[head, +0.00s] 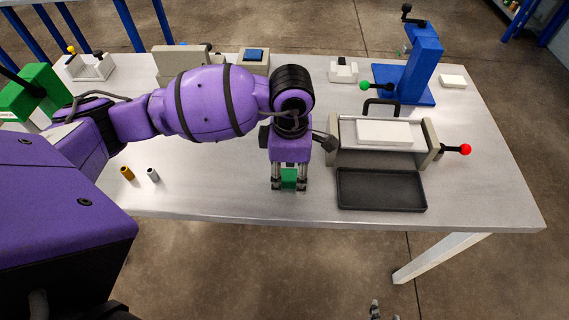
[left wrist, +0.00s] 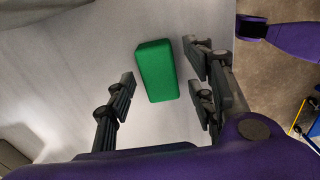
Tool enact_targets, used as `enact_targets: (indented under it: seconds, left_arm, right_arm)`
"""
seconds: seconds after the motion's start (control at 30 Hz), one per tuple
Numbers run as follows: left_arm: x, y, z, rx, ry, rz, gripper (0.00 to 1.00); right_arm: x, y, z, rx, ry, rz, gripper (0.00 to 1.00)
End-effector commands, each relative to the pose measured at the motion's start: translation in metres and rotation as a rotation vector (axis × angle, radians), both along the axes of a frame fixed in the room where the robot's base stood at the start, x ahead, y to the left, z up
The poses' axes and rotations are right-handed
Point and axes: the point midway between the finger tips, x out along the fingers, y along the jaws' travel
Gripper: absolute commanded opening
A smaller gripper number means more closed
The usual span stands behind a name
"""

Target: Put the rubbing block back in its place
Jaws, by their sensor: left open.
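The rubbing block looks to be the green block (head: 289,178) on the grey table near its front edge. In the left wrist view the green block (left wrist: 156,71) lies between my left gripper's fingers, with a gap on each side. My left gripper (head: 289,186) is open and points down over the block, not closed on it. Whether the block touches the table directly under the fingers is partly hidden in the head view. A small grey part at the bottom edge of the head view may be my right gripper (head: 376,309); its jaws cannot be made out.
A black tray (head: 381,204) lies right of the gripper, before a beige vise-like bath (head: 428,150) with a white slab (head: 385,132) and a red-knobbed lever. A blue press (head: 423,65) stands behind. Two small cylinders (head: 127,173) stand to the left. Bare table lies between.

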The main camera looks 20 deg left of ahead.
Motion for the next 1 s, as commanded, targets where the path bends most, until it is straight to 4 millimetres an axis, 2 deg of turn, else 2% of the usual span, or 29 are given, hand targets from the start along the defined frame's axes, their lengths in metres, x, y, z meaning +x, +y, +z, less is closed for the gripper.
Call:
enact_targets:
  seconds: [0.3,0.5,0.67,1.0]
  left_arm:
    - [0.002,0.000,0.071,0.000,-0.008,-0.002,0.49]
    - [0.002,-0.001,0.100,0.000,-0.006,-0.001,0.49]
    - [0.001,0.000,0.108,0.001,-0.004,-0.001,0.49]
    - [0.001,0.000,0.109,0.001,-0.003,-0.001,0.49]
  right_arm:
    - [-0.008,0.001,-0.003,0.003,0.015,-0.007,0.40]
    - [-0.008,0.002,-0.003,0.008,0.015,-0.010,0.40]
    - [-0.007,0.003,-0.003,0.010,0.013,-0.011,0.40]
    - [0.002,0.004,0.000,0.009,-0.002,-0.005,0.40]
